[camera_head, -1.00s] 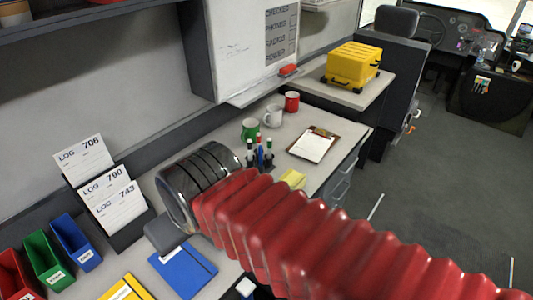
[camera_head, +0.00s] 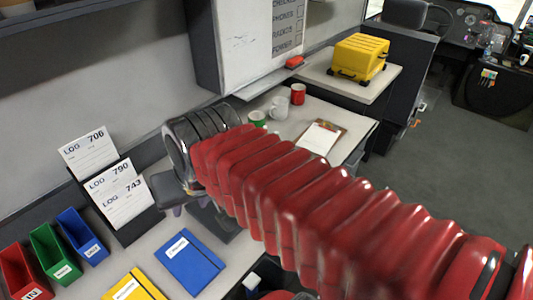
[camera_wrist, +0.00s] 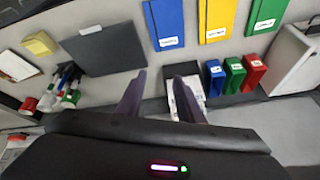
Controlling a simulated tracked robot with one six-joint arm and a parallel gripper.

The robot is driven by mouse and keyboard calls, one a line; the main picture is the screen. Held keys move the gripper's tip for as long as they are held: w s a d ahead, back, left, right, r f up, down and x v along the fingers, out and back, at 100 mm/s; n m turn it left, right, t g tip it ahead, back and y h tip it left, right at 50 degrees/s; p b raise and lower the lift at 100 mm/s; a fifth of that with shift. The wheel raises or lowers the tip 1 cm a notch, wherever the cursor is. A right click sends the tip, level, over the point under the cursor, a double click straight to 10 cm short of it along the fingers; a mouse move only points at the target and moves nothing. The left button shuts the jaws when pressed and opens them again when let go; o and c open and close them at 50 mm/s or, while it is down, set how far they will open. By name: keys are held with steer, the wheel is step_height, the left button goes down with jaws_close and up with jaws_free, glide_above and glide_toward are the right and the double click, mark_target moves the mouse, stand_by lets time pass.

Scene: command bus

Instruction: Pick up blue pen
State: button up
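Several pens (camera_wrist: 66,78) stand in a dark holder at the left of the wrist view. Bluish parts show among them, but they are too small to single out the blue pen surely. In the head view the pens are hidden behind my red arm. My gripper (camera_wrist: 160,82) is open and empty, its two purple fingers spread apart. It hangs above the desk, well to the right of the pens in the wrist view.
A dark flat panel (camera_wrist: 103,50) lies between pens and folders. Mugs, one white (camera_head: 279,108) and one red (camera_head: 298,94), stand near a clipboard (camera_head: 320,137). A blue folder (camera_head: 189,262), yellow folder (camera_head: 133,287), coloured bins (camera_head: 82,237) and log cards (camera_head: 123,201) occupy the near desk.

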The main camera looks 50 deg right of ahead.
steer(key=w+d+m+g, duration=0.1)
steer(key=w+d+m, duration=1.1)
steer(key=d+m, duration=0.45)
steer(key=d+f+m, duration=0.3)
steer(key=d+m, duration=0.4)
steer(key=d, duration=0.5)
steer(key=w+d+f+m, duration=0.1)
steer(key=d+f+m, duration=0.3)
steer(key=d+m, duration=0.4)
steer(key=d, duration=0.5)
steer(key=shift+w+d+f, duration=0.25)
steer(key=shift+w+f, duration=0.05)
steer(key=x, duration=0.8)
steer(key=shift+w+a+f, duration=0.15)
steer(key=shift+a+f, duration=0.05)
steer(key=shift+f, duration=0.1)
